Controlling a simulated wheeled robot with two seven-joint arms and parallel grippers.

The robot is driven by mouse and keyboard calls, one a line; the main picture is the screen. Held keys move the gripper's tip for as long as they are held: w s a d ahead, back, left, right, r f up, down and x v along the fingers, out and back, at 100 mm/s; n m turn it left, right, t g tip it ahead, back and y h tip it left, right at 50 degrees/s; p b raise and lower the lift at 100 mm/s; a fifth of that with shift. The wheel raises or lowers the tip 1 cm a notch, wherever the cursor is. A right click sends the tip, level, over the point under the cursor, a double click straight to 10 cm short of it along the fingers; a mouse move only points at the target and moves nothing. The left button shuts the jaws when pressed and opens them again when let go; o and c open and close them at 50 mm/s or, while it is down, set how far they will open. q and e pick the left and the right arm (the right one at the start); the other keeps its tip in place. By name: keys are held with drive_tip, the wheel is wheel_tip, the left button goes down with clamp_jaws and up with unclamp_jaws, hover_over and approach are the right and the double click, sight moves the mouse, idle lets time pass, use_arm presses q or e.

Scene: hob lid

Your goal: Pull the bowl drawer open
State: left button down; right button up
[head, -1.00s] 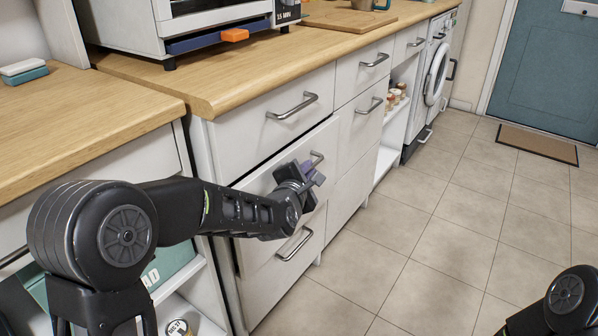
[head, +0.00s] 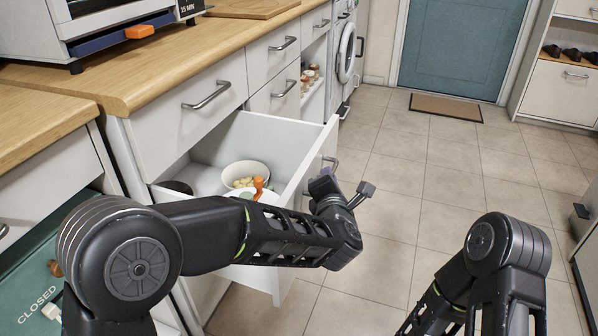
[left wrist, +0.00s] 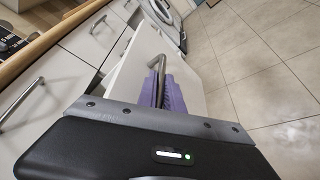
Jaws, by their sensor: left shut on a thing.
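The bowl drawer (head: 280,135) stands pulled well out of the white cabinet. Inside it are a white bowl (head: 237,166) with pale and orange pieces, another light bowl partly hidden by my left arm, and a dark round dish (head: 176,187) at the left. My left gripper (head: 337,190) is at the outside of the drawer front, shut on its metal handle. The left wrist view shows the handle (left wrist: 157,63) between the purple fingers (left wrist: 160,88). My right arm is at the lower right; its gripper is out of view.
A closed drawer with a handle (head: 207,95) is just above, under the wooden worktop (head: 165,75). A toaster oven (head: 110,25) stands on the worktop. The tiled floor (head: 420,200) to the right is clear.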

use_arm(q)
drive_tip(key=shift+s+d, duration=0.3)
drive_tip(key=shift+d, duration=0.4)
drive_tip(key=shift+s+d, duration=0.25)
drive_tip(key=shift+d, duration=0.4)
drive_tip(key=shift+s+d, duration=0.3)
drive_tip(key=shift+d, duration=0.4)
drive_tip(key=c, duration=1.5)
unclamp_jaws()
drive_tip(key=p+v, duration=0.1)
drive_tip(key=v, duration=0.6)
drive_tip(key=shift+s+r+p, duration=0.1)
drive_tip(key=shift+s+p, duration=0.2)
drive_tip(key=shift+s, duration=0.05)
drive_tip(key=shift+s, duration=0.1)
